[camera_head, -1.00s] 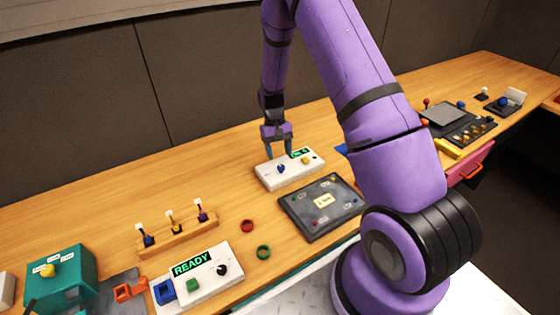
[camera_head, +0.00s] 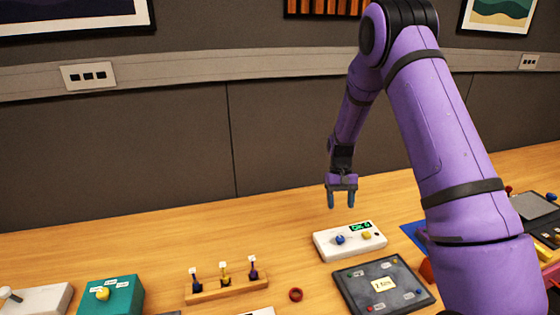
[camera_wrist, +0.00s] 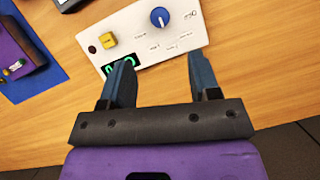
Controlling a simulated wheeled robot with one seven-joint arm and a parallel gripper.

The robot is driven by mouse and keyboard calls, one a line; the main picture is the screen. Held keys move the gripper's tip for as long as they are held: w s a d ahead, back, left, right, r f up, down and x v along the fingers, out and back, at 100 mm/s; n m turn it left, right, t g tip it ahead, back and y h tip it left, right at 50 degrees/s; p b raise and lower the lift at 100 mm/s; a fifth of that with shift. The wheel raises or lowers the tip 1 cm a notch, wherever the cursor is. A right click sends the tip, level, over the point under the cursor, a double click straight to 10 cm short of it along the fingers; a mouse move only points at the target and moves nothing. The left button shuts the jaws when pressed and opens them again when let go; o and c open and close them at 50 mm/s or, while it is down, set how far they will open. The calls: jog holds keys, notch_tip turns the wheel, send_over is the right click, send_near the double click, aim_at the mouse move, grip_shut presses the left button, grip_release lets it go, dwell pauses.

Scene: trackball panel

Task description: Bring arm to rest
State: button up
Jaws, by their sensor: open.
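My gripper (camera_head: 342,199) is open and empty, its fingers pointing down. In the head view it hangs above the wooden bench, just behind and above a white panel (camera_head: 322,246). The panel carries a blue knob (camera_head: 340,240), a yellow button (camera_head: 367,236) and a small lit green display (camera_head: 360,227). In the wrist view the gripper's two blue-grey fingers (camera_wrist: 164,86) stand apart, with the white panel (camera_wrist: 140,22) beyond them. The display's text is too small to read surely. My purple arm rises from the right.
A dark board (camera_head: 352,289) lies in front of the panel. A wooden rack (camera_head: 225,289) with several upright plugs, a red ring (camera_head: 296,294) and a teal box (camera_head: 117,297) stand to the left. A grey wall (camera_head: 160,140) closes the back. Bare bench lies behind the rack.

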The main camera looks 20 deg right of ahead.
jog(key=s+a+r+t, duration=0.1)
jog(key=s+a+r, duration=0.15)
jog(key=r, duration=0.55)
jog(key=s+a+r+n+t, duration=0.15)
jog(key=s+r, duration=0.25)
jog(key=r, duration=0.4)
jog(key=s+a+r+t, duration=0.1)
jog(key=s+r+t, duration=0.15)
jog(key=r, duration=0.55)
jog(key=s+a+r+t, duration=0.1)
jog(key=s+r, duration=0.2)
jog(key=s, duration=0.4)
jog(key=s+a+r+t, duration=0.1)
jog(key=s+r+t, duration=0.1)
jog(key=s, duration=0.6)
jog(key=s+a+r+n+t+h, duration=0.1)
jog(key=s+r, duration=0.4)
jog(key=s, duration=0.3)
jog(key=shift+s+a, duration=0.2)
jog(key=shift+a, duration=0.1)
